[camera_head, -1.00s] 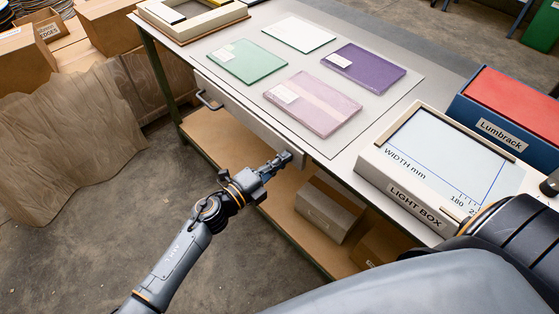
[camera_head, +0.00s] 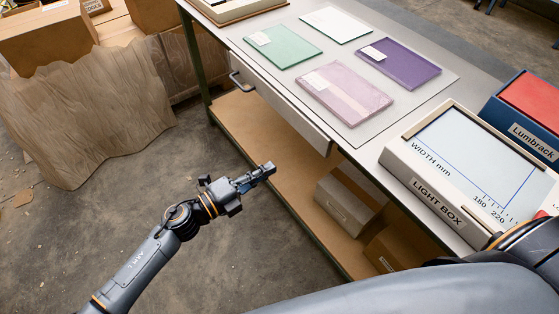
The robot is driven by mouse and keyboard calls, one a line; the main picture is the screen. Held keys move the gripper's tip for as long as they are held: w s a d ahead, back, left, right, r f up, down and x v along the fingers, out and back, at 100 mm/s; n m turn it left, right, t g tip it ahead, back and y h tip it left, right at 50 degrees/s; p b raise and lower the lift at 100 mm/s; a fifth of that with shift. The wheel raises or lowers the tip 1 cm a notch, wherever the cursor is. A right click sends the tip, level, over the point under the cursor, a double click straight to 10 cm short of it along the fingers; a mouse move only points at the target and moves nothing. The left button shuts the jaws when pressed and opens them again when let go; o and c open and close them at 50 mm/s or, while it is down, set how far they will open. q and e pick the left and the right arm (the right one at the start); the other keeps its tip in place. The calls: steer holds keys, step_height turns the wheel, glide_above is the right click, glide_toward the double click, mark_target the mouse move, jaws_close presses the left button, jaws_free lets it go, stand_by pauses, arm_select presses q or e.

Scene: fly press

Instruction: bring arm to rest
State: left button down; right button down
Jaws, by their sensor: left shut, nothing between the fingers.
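My left gripper (camera_head: 266,171) is shut and empty. It hangs in front of the workbench (camera_head: 235,40), below the tabletop and apart from the drawer (camera_head: 275,100) as far as I can see. My left arm comes in from the lower left over the concrete floor. My right gripper is not in view; only dark rounded parts of my own body show at the lower right.
Green (camera_head: 283,46), white (camera_head: 336,25), purple (camera_head: 402,64) and pink (camera_head: 343,92) sheets lie on the bench. A light box (camera_head: 423,187) and a blue Lumbrack box (camera_head: 512,131) stand at right. Boxes (camera_head: 345,203) sit on the lower shelf.

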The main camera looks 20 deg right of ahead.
arm_select(q)
steer(key=w+a+f+n+t+y+p, duration=0.1)
steer(key=w+a+f+n+t+y, duration=0.2)
steer(key=a+f+n, duration=0.4)
steer(key=w+a+f+n+t+y+p, duration=0.1)
steer(key=w+a+f+n+t+y, duration=0.2)
steer(key=a+f+n, duration=0.4)
steer(key=s+a+f+n+g+y, duration=0.1)
steer(key=s+a+f+n+y, duration=0.25)
steer(key=f, duration=0.45)
steer(key=s+a+f+n+g+y, duration=0.1)
steer(key=s+a+f+n+y, duration=0.2)
steer(key=s+a+f, duration=0.3)
steer(key=s+a+f+n+g+y+p, duration=0.2)
steer(key=s+a+f+n+g+y, duration=0.25)
steer(key=s+f, duration=0.8)
steer(key=s+a+f+n+g, duration=0.2)
steer(key=s, duration=0.9)
steer(key=s+a+f+n+g, duration=0.2)
steer(key=s+a+n, duration=0.1)
steer(key=s, duration=0.8)
steer(key=shift+s+a+f, duration=0.2)
steer(key=shift+a, duration=0.15)
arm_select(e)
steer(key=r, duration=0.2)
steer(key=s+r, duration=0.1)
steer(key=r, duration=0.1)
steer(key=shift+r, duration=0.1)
arm_select(q)
steer(key=shift+w, duration=0.1)
